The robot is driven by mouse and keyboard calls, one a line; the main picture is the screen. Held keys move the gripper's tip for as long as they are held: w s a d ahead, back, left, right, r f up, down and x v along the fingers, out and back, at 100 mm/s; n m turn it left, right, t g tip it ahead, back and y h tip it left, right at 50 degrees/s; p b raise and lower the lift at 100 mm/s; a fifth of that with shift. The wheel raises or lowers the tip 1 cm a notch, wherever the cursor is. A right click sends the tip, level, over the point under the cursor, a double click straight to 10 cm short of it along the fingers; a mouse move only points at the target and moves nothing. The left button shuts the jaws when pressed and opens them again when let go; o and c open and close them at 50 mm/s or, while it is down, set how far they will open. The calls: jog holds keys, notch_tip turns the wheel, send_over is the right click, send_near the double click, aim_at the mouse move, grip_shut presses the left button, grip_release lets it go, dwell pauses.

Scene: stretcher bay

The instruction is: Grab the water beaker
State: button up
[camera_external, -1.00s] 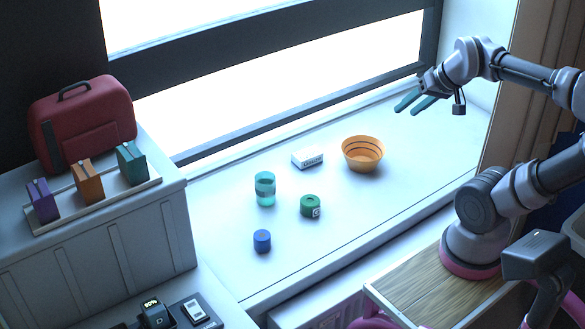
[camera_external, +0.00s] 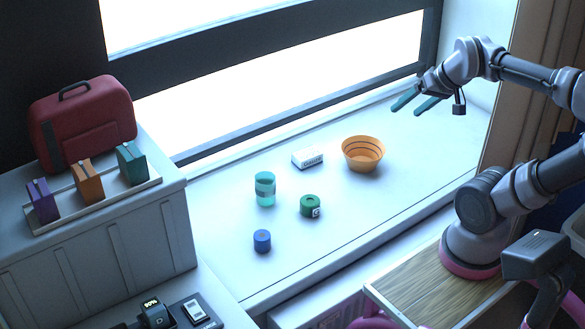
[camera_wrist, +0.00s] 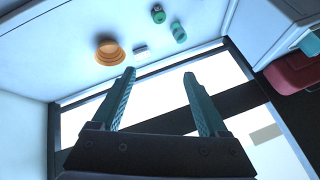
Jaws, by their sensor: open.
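The water beaker (camera_external: 265,189) is a translucent teal cup standing upright on the white window sill, left of the green roll. It also shows in the wrist view (camera_wrist: 178,32), near the top right of centre. My gripper (camera_external: 411,104) is open and empty, raised above the right end of the sill, well to the right of the beaker. Its two teal fingers (camera_wrist: 160,84) are spread apart in the wrist view with nothing between them.
An orange bowl (camera_external: 362,155), a small white box (camera_external: 307,157), a green roll (camera_external: 310,206) and a blue roll (camera_external: 262,241) stand around the beaker. A red case (camera_external: 84,120) sits on the left cabinet. The window is behind; the sill's right front is clear.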

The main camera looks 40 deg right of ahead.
jog(key=shift+o, duration=1)
jog(key=w+a+f+m+g+y, duration=0.3)
jog(key=w+f, duration=0.3)
jog(key=w, duration=0.5)
jog(key=w+a+f+m+g+y, duration=0.35)
jog(key=w+f, duration=0.25)
jog(key=w, duration=0.5)
jog(key=w+a+f+m+y, duration=0.2)
jog(key=w+f+m+y, duration=0.15)
jog(key=w+f, duration=0.7)
jog(key=m+t+y, duration=0.1)
jog(key=m, duration=0.4)
send_near(257, 195)
jog(key=shift+w+a+f+m+t, duration=0.3)
jog(key=shift+w+f, duration=0.1)
jog(key=shift+f, duration=0.2)
jog(key=x, duration=0.5)
jog(key=shift+s+f, duration=0.15)
jog(key=shift+s, duration=0.2)
jog(key=shift+w+a+f, duration=0.15)
jog(key=shift+a, duration=0.2)
jog(key=c, duration=1.4)
